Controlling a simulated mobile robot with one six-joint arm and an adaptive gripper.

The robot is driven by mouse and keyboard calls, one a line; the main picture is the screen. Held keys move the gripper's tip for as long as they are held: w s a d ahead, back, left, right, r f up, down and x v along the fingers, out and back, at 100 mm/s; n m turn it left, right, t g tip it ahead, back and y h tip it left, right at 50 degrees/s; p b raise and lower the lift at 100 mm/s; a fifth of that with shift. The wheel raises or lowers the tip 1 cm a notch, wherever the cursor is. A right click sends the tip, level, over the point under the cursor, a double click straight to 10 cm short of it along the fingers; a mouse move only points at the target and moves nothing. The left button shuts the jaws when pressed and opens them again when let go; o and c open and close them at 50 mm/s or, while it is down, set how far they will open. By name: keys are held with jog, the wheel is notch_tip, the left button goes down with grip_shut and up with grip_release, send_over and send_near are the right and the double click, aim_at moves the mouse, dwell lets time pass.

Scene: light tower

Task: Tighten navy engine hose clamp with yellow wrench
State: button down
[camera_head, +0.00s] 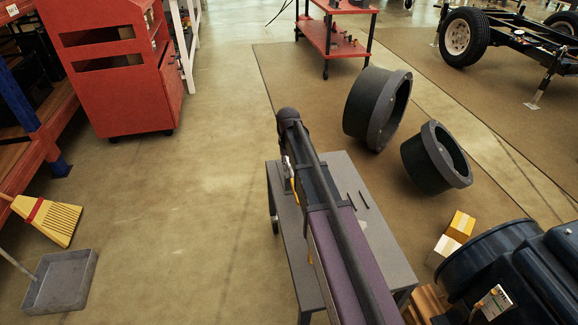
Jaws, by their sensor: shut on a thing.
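My arm reaches up from the bottom over a small grey table (341,163). My gripper (290,168) is at the table's left side, mostly hidden by my own arm. A thin yellow strip, the yellow wrench (295,190), shows at the gripper, which is shut on it. Whether the wrench touches the tabletop cannot be told. The navy engine (535,262) stands at the lower right, partly cut off by the frame edge, well apart from my gripper. I cannot make out the hose clamp on it.
Two thin dark pieces (364,199) lie on the table. Two large dark rings (376,108) lie beyond it on the brown mat. Small boxes (460,226) sit near the engine. A red cabinet (112,80), broom (48,219) and dustpan (62,282) are left. The floor between is clear.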

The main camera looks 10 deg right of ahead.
jog(key=shift+f+b, duration=0.45)
jog(key=shift+f, duration=0.1)
jog(key=c, duration=0.5)
grip_release()
jog(key=shift+r, duration=0.2)
notch_tip(320, 180, up, 9)
jog(key=p, duration=0.9)
jog(key=shift+f, duration=0.2)
